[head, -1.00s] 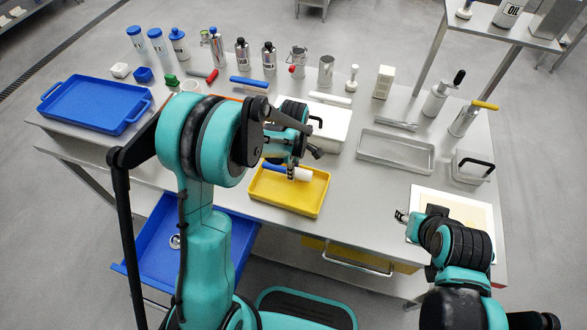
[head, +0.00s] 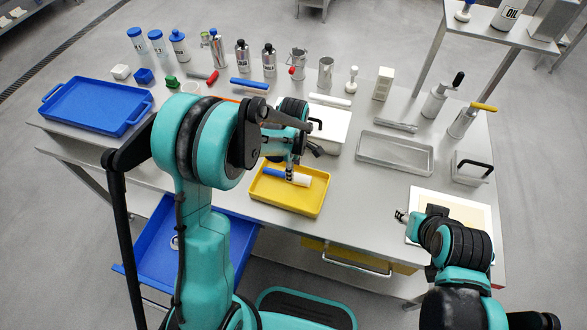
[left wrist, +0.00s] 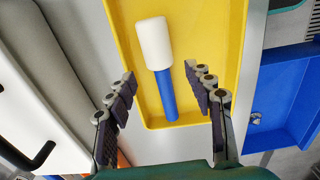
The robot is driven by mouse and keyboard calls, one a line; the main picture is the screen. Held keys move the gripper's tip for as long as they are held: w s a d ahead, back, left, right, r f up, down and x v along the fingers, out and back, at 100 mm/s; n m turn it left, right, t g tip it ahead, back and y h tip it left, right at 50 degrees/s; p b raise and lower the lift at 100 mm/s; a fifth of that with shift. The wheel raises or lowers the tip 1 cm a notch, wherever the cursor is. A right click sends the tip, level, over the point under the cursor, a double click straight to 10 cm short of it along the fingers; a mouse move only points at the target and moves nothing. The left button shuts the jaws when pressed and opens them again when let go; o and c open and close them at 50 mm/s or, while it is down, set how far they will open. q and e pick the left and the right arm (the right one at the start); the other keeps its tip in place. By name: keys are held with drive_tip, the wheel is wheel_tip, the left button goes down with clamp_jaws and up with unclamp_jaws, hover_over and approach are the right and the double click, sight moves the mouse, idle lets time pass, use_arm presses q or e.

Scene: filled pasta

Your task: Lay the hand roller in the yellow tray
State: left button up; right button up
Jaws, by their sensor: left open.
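The hand roller (left wrist: 164,80), with a white cylinder and a blue handle, lies in the yellow tray (left wrist: 117,14) in the left wrist view. In the head view, the roller (head: 303,180) and the yellow tray (head: 295,207) are at the middle front of the table. My left gripper (left wrist: 167,90) is open, its fingers apart on either side of the blue handle and not touching it. In the head view my left gripper (head: 290,172) is just over the tray and covers part of the handle. My right gripper (head: 402,216) is over a pale board; its jaws are too small to read.
A white box with a black handle (head: 330,133) stands behind the yellow tray. A metal tray (head: 396,165) lies to its right and a blue tray (head: 60,110) at the far left. Bottles and tools line the back. An open blue drawer (head: 150,262) sticks out below.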

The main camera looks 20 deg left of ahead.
use_arm(q)
wheel_tip(320, 180, up, 11)
drive_tip(key=p, duration=0.3)
drive_tip(key=s+a+r+m+t, duration=0.1)
drive_tip(key=s+r+m+t, duration=0.2)
drive_tip(key=s+m, duration=0.5)
drive_tip(key=s+a+r+m+t, duration=0.1)
drive_tip(key=s+r+m+t, duration=0.3)
drive_tip(key=s+m, duration=0.5)
wheel_tip(320, 180, up, 2)
drive_tip(key=shift+a+r+m, duration=0.1)
drive_tip(key=shift+a+m, duration=0.2)
drive_tip(key=shift+a, duration=0.1)
use_arm(e)
wheel_tip(320, 180, up, 4)
drive_tip(key=shift+f, duration=0.15)
use_arm(q)
wheel_tip(320, 180, down, 2)
drive_tip(key=shift+f+b, duration=0.15)
drive_tip(key=shift+b, duration=1)
use_arm(e)
wheel_tip(320, 180, down, 2)
drive_tip(key=shift+f, duration=0.15)
